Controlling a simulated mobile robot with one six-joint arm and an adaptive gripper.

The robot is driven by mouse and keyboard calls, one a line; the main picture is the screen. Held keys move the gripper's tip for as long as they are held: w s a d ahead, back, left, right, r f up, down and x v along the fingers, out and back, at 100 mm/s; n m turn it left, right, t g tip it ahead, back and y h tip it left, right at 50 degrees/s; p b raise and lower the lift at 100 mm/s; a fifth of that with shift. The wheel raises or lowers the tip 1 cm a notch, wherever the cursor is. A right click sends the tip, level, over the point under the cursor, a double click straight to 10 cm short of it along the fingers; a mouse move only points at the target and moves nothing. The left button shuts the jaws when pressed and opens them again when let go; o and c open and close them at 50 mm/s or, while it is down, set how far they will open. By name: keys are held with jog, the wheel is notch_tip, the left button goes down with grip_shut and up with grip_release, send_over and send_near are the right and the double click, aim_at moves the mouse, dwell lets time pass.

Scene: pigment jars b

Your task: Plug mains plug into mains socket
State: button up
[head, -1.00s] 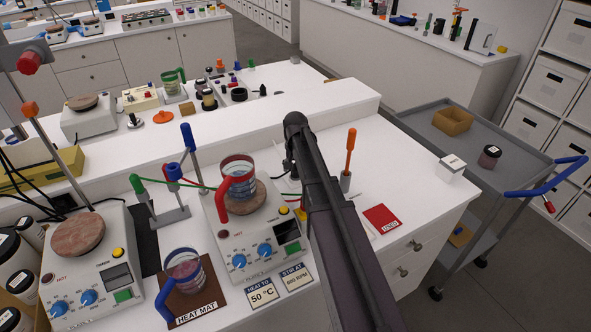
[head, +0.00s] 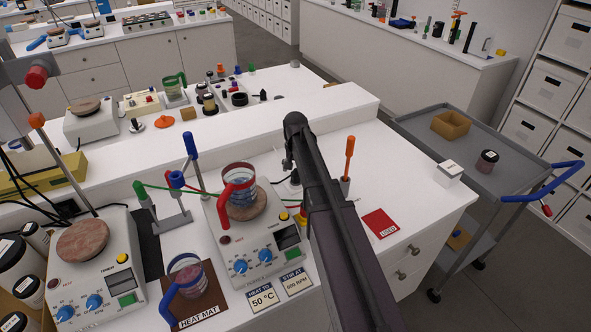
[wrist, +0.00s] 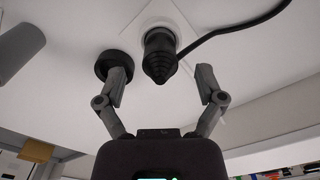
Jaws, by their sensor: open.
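The mains plug (wrist: 159,58), black and ribbed with a dark cable running to the upper right, shows in the wrist view. It is at the round white mains socket (wrist: 160,27) and covers much of it; whether it is fully seated I cannot tell. My gripper (wrist: 163,74) is open, with one finger on each side of the plug and gaps between fingers and plug. In the head view my arm hides the plug, the socket and most of my gripper.
A dark round object (wrist: 114,65) is close by my left finger in the wrist view. Near my arm stand a hot plate (head: 258,235) with a red-handled beaker (head: 239,190) and a holder with an orange-handled tool (head: 349,158). A red card (head: 380,223) lies to the right, with clear bench around it.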

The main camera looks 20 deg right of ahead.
aim_at(296, 172)
jog(key=shift+r+p, duration=2.8)
jog(key=shift+r, duration=0.15)
jog(key=shift+d, duration=0.2)
jog(key=d+r+p, duration=0.1)
jog(key=d, duration=0.6)
jog(key=shift+w+d, duration=0.25)
jog(key=shift+d, duration=0.1)
jog(key=shift+r, duration=0.2)
